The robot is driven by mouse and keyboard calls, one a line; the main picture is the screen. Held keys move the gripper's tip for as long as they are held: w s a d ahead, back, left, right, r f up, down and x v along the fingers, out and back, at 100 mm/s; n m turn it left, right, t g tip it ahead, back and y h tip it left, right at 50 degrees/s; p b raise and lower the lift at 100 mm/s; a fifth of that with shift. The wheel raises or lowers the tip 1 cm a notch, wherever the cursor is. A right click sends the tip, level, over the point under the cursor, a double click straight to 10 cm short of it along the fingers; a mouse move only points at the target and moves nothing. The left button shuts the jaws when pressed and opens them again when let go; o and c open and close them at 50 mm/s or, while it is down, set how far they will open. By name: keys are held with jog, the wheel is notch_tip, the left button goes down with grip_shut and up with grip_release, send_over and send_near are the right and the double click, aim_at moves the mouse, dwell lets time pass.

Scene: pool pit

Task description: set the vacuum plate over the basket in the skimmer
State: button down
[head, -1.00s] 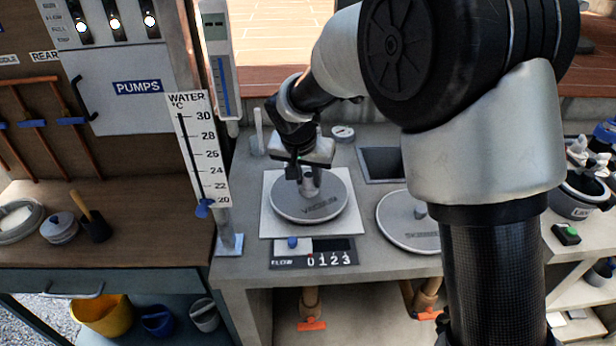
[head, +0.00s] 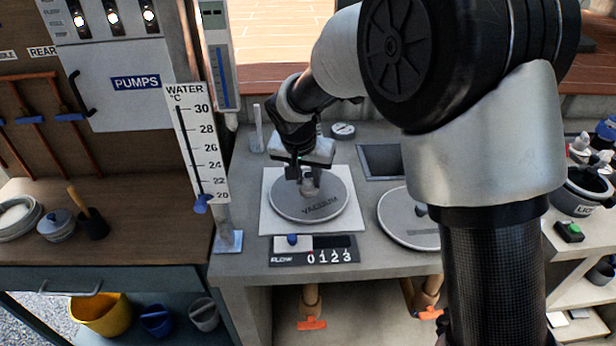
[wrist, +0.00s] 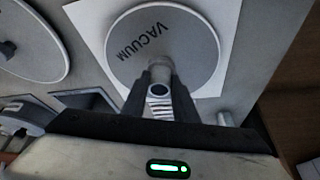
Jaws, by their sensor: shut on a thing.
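The vacuum plate (head: 322,208) is a round grey disc lettered VACUUM. It lies over a square white surround (head: 268,222) on the grey counter. My gripper (head: 308,180) is above the plate, shut on its central stub. In the wrist view the plate (wrist: 190,35) shows its lettering, and my gripper (wrist: 158,80) closes around the stub at the plate's middle. The basket and the skimmer opening do not show; whatever is under the plate is hidden. I cannot tell whether the plate touches the surround or hangs just above it.
A second round lid (head: 405,228) lies to the right, partly behind my arm. A dark rectangular recess (head: 382,160) is behind it. A flow slider panel (head: 315,250) is in front of the plate. A water thermometer board (head: 197,145) stands to the left. A small gauge (head: 343,130) is behind.

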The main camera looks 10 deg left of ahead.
jog(key=shift+f+b, duration=0.35)
jog(key=shift+b, duration=0.05)
dwell(0.7)
jog(key=c, duration=1.2)
grip_release()
jog(key=shift+r+p, duration=1.4)
jog(key=shift+r, duration=1.1)
jog(key=shift+r, duration=0.1)
jog(key=shift+r+p, duration=1.15)
jog(key=shift+r, duration=0.8)
